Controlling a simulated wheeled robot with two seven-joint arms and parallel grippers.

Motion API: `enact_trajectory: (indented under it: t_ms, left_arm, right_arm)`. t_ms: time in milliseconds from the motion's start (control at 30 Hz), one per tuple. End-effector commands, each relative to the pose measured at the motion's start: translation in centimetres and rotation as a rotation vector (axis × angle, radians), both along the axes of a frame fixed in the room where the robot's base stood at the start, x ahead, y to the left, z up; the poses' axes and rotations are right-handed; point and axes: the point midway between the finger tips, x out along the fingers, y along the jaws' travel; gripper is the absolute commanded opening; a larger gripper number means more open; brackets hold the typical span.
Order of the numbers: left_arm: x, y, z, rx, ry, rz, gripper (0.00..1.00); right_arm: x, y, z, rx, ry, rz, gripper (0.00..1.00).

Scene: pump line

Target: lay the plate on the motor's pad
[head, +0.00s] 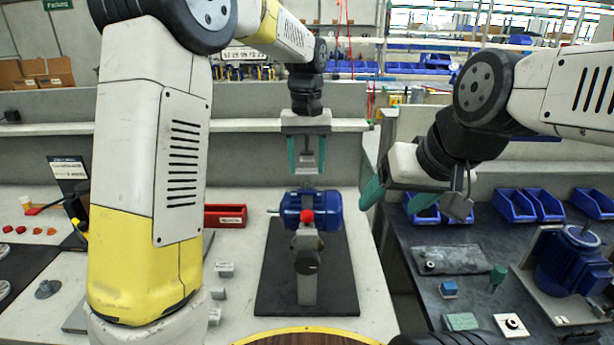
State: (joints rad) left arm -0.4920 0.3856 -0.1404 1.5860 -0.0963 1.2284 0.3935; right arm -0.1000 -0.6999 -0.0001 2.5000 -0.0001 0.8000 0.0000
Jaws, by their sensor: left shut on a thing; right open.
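My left gripper (307,170) hangs over the middle of the bench, fingers pointing down. It is shut on a small grey piece (308,159), which looks like the plate and is largely covered by the teal fingers. Below it, apart, a blue motor (326,208) with a red knob (307,216) in front sits above a black mat (341,285). I cannot make out the motor's pad. My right gripper (398,201) is open and empty, right of the motor near the gap between the benches. Another blue motor (572,262) stands at the far right.
A grey post (306,283) stands before the middle motor. A red bin (226,215) and small grey blocks (225,270) lie to its left. The dark right bench holds blue bins (515,206), a blue block (449,289) and a green peg (497,274). A low wall (230,160) runs behind.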

Motion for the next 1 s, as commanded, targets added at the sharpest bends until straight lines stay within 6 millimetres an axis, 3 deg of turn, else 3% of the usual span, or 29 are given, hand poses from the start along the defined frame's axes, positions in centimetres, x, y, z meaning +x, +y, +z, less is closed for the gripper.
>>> enact_trajectory:
  t_ms: [500, 1000]
  left_arm:
    - [0.0, 0.0, -3.7, 0.000, 0.002, 0.001, 0.29]
    - [0.0, 0.0, -4.2, 0.000, 0.001, 0.001, 0.29]
  right_arm:
    - [0.0, 0.0, 0.0, 0.000, 0.000, 0.000, 0.72]
    - [0.0, 0.0, 0.0, 0.000, 0.000, 0.000, 0.72]
